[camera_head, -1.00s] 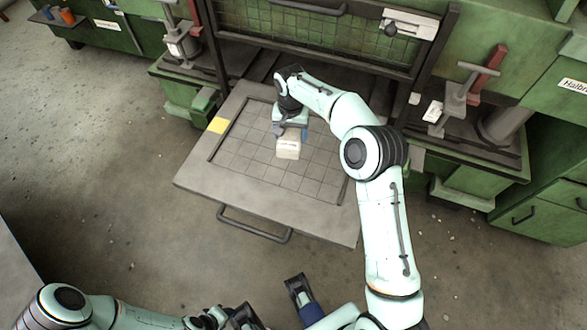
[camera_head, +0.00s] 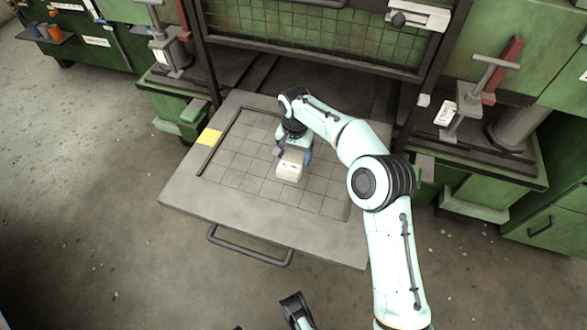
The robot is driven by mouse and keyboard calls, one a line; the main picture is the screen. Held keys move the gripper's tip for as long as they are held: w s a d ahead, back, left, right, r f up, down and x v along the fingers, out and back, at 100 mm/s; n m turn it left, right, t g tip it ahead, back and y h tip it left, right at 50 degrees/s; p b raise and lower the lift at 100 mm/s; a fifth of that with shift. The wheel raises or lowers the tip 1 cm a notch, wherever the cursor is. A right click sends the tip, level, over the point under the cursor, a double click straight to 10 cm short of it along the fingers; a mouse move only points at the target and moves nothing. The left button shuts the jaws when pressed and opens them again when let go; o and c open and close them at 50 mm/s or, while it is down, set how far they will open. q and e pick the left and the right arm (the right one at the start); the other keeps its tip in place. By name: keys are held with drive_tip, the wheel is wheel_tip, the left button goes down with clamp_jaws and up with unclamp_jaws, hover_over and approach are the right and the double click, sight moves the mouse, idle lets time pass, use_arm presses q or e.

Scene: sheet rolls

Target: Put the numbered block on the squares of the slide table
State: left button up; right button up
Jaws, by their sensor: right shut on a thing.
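The numbered block (camera_head: 290,166) is a small cream-white box with dark marking on its side, too small to read. My right gripper (camera_head: 292,154) is shut on it from behind and above. The block is over the middle squares of the slide table (camera_head: 185,192), a grey pulled-out plate with a recessed grid of squares. I cannot tell whether the block touches the squares. My left gripper does not clearly show; only a dark part of me is at the bottom edge.
A yellow square (camera_head: 209,137) marks the plate's left rim. A bar handle (camera_head: 248,248) runs along its front. A green machine frame with mesh (camera_head: 318,38) stands behind. Clamps (camera_head: 470,98) flank it. Grid squares left and right of the block are bare.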

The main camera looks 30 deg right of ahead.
sight(295, 155)
use_arm(q)
drive_tip(key=shift+g, duration=0.6)
drive_tip(key=shift+s+a+f+b, duration=0.15)
drive_tip(key=shift+s+f+b, duration=0.2)
drive_tip(key=shift+s+f, duration=0.4)
drive_tip(key=shift+s+a+f+b, duration=0.1)
drive_tip(key=shift+s+f+b, duration=0.25)
drive_tip(key=shift+s+f, duration=0.35)
use_arm(e)
drive_tip(key=shift+f, duration=3.15)
use_arm(q)
drive_tip(key=shift+s+r, duration=0.1)
use_arm(e)
drive_tip(key=shift+f, duration=0.15)
drive_tip(key=o, duration=1.5)
drive_tip(key=shift+c, duration=0.2)
use_arm(q)
drive_tip(key=shift+s, duration=0.1)
use_arm(e)
wheel_tip(295, 155, up, 11)
drive_tip(key=p, duration=0.2)
drive_tip(key=shift+r+p, duration=0.2)
drive_tip(key=shift+p, duration=0.15)
use_arm(q)
drive_tip(key=w+d+r+t, duration=0.1)
drive_tip(key=w+r, duration=0.3)
drive_tip(key=r, duration=0.1)
drive_tip(key=shift+t, duration=0.3)
use_arm(e)
drive_tip(key=shift+r, duration=0.45)
